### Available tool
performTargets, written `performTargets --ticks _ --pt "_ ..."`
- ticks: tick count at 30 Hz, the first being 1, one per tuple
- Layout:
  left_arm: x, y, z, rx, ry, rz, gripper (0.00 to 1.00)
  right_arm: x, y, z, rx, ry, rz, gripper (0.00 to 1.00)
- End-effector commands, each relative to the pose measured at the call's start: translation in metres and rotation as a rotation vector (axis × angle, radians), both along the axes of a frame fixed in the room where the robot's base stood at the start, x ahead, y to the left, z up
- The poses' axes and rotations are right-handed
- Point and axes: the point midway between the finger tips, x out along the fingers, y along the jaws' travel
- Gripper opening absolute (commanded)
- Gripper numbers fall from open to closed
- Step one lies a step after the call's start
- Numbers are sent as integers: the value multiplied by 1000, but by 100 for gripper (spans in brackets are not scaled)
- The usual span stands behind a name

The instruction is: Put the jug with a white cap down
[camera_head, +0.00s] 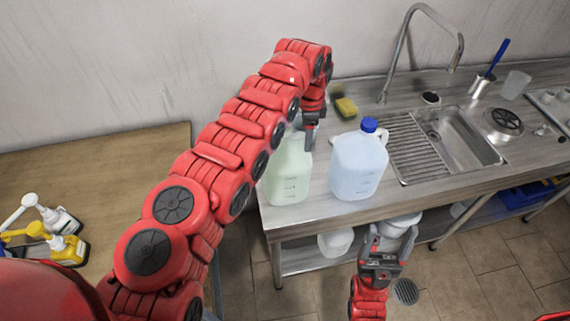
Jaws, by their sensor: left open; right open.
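A pale green translucent jug (288,172) stands upright on the metal counter near its left front corner. My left gripper (309,136) is open at the top right of this jug and hides part of it, so I cannot see its cap or whether the fingers touch it. A pale blue jug (358,165) with a blue cap (369,125) stands close to the right of it. My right gripper (383,243) is open, low in front of the counter, with a whitish rounded object (402,222) just beyond its fingers.
The counter (420,187) holds a sink (455,140) with a tap and a yellow sponge (346,107). A white container (335,241) is on the shelf below. At left, a wooden table (110,165) carries spray bottles (68,250); its back part is clear.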

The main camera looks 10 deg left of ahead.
Motion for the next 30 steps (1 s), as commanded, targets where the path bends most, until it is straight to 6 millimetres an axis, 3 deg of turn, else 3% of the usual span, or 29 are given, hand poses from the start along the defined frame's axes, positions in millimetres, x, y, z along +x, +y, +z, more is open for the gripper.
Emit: performTargets --ticks 7,17,30 --pt "1 0 -2 0 -2 0 60 0 0 0 0 0 0 73" --pt "1 0 -1 0 -3 -1 1 0 0 0 0 0 0 73" --pt "1 0 -1 0 -4 -1 0 0 0 0 0 0 0 73"
